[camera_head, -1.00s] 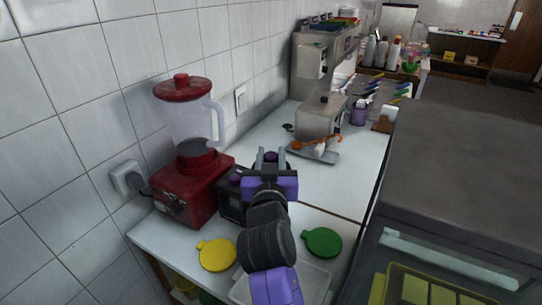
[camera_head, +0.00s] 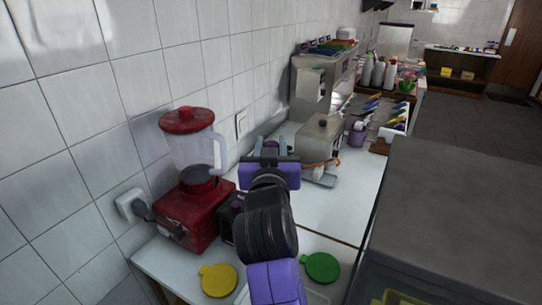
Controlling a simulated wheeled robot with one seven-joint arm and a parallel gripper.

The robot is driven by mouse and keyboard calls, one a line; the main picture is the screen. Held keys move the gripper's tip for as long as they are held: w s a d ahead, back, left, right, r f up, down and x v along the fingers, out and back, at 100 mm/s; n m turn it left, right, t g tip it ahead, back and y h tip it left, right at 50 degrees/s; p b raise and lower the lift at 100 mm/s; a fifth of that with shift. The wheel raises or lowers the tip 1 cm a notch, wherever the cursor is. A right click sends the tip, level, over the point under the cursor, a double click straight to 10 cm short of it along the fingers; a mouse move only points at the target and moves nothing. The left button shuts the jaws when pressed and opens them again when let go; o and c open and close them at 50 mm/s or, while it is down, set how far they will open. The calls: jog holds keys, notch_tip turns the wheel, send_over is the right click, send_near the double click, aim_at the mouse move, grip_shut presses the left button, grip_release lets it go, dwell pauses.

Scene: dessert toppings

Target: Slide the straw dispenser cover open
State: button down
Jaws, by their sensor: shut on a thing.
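The straw dispenser appears to be the small dark box (camera_head: 231,218) on the white counter, beside the red blender. My arm and gripper hide much of it, and its cover cannot be made out clearly. My gripper (camera_head: 271,160) is seen from behind, above and to the right of the box in the picture. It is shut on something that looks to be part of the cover. The fingertips and the held part are hidden, so how far the cover is open cannot be told.
The red blender (camera_head: 192,160) stands close on the left by the tiled wall. A metal box (camera_head: 322,143) lies beyond my gripper. Yellow (camera_head: 218,281) and green (camera_head: 322,267) round lids lie at the front. A grey cabinet (camera_head: 465,215) rises at right. Middle counter is clear.

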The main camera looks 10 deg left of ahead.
jog(key=shift+r+p, duration=0.55)
jog(key=shift+r, duration=1.35)
jog(key=c, duration=1)
grip_release()
jog(key=shift+s, duration=0.1)
jog(key=shift+s+d+b, duration=0.15)
jog(key=shift+s+b, duration=0.2)
jog(key=shift+s, duration=0.9)
jog(key=shift+s+d+b, duration=0.2)
jog(key=shift+s+b, duration=0.2)
jog(key=shift+s, duration=0.9)
jog(key=shift+s+d+b, duration=0.15)
jog(key=shift+s+b, duration=0.2)
jog(key=shift+s, duration=0.9)
jog(key=shift+f, duration=0.1)
